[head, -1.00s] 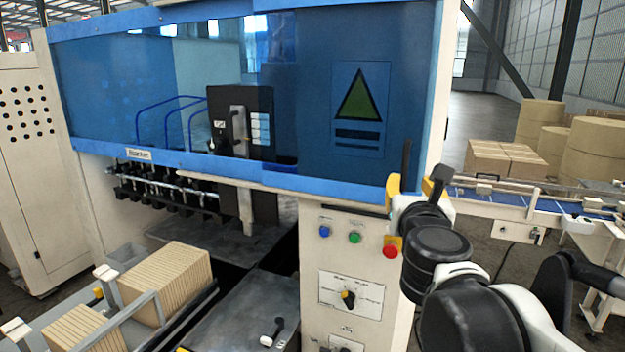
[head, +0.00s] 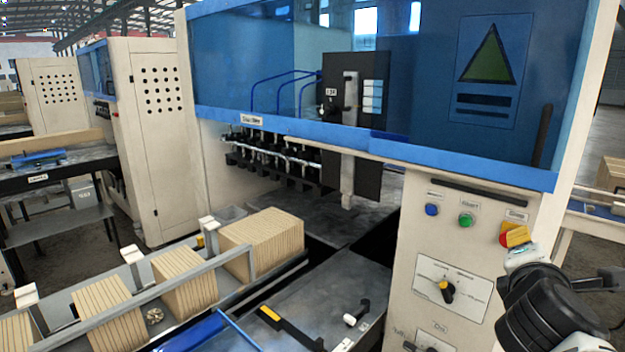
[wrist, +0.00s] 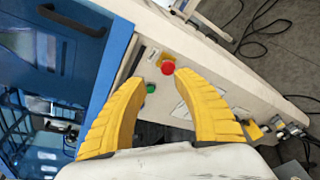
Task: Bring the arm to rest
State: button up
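My gripper (wrist: 160,82) shows in the wrist view as two curved yellow fingers spread apart, with nothing between the tips. It is in front of the machine's control panel (head: 462,255). The red button (wrist: 168,68) shows just beyond the fingertips, and the green button (wrist: 150,88) lies between the fingers. I cannot tell whether a finger touches the panel. Most of the gripper is hidden there.
The blue machine cover (head: 420,80) rises above the panel. A black rotary switch (head: 447,291) sits below the buttons. Stacks of brown blanks (head: 262,245) stand on a feed rack at the left. In the wrist view, open floor with loose cables (wrist: 255,35) lies beside the panel.

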jog(key=s+a+f+m+g+y+b, duration=0.1)
jog(key=a+f+m+b, duration=0.25)
jog(key=f, duration=0.55)
jog(key=s+a+f+m+g+y+b, duration=0.15)
jog(key=f+m+b, duration=0.3)
jog(key=f, duration=0.45)
jog(key=s+a+f+m+g+y+b, duration=0.1)
jog(key=a+f+m+y+b, duration=0.3)
jog(key=f, duration=0.6)
jog(key=s+a+f+m+g+y+b, duration=0.1)
jog(key=s+a+f+m+b, duration=0.1)
jog(key=a+f+b, duration=0.3)
jog(key=s+a+f+m+y+b, duration=0.2)
jog(key=a+f+m+b, duration=0.2)
jog(key=f, duration=0.6)
jog(key=shift+s+a+g+b, duration=0.35)
jog(key=shift+a+b, duration=0.1)
jog(key=shift+a, duration=0.45)
jog(key=shift+f, duration=0.1)
